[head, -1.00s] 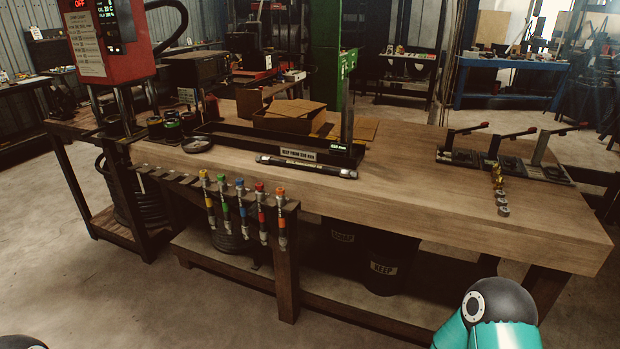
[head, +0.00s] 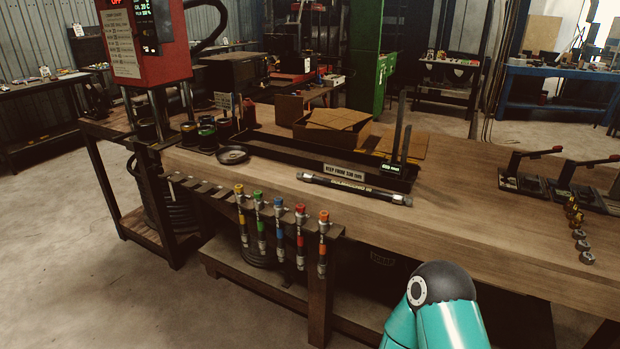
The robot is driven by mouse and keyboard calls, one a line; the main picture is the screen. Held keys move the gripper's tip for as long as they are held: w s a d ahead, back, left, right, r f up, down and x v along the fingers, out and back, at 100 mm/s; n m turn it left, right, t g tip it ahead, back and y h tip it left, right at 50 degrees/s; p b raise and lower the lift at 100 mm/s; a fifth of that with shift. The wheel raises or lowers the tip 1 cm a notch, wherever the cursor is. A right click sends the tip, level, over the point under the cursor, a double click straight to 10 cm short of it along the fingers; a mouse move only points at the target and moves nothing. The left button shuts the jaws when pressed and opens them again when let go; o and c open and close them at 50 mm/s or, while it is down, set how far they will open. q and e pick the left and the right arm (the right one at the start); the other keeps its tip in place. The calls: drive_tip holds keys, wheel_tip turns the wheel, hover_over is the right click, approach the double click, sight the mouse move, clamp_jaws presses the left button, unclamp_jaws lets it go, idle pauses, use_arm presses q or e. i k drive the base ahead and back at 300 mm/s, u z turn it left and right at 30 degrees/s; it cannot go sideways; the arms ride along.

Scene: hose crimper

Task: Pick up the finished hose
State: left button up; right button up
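A short black hose (head: 354,189) with a metal fitting at each end and pale printing along it lies on the wooden workbench (head: 445,236). It lies near the front edge, just in front of the long dark tray (head: 285,154) with the "KEEP" label. Nothing is holding it. Neither of my grippers is in view. Only a teal link and dark joint of one of my arms show at the bottom, right of centre, in front of the bench and apart from the hose.
Several colour-capped hoses (head: 280,232) hang on a rack at the bench front. A red machine (head: 148,42) stands at the left. Cardboard boxes (head: 331,130) sit behind the tray. Lever clamps (head: 567,180) and small fittings (head: 579,236) are at the right. Bench right of the hose is clear.

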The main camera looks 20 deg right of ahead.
sight(397, 198)
drive_tip(key=z, duration=0.05)
drive_tip(key=i, duration=1.1)
drive_tip(key=z, duration=0.5)
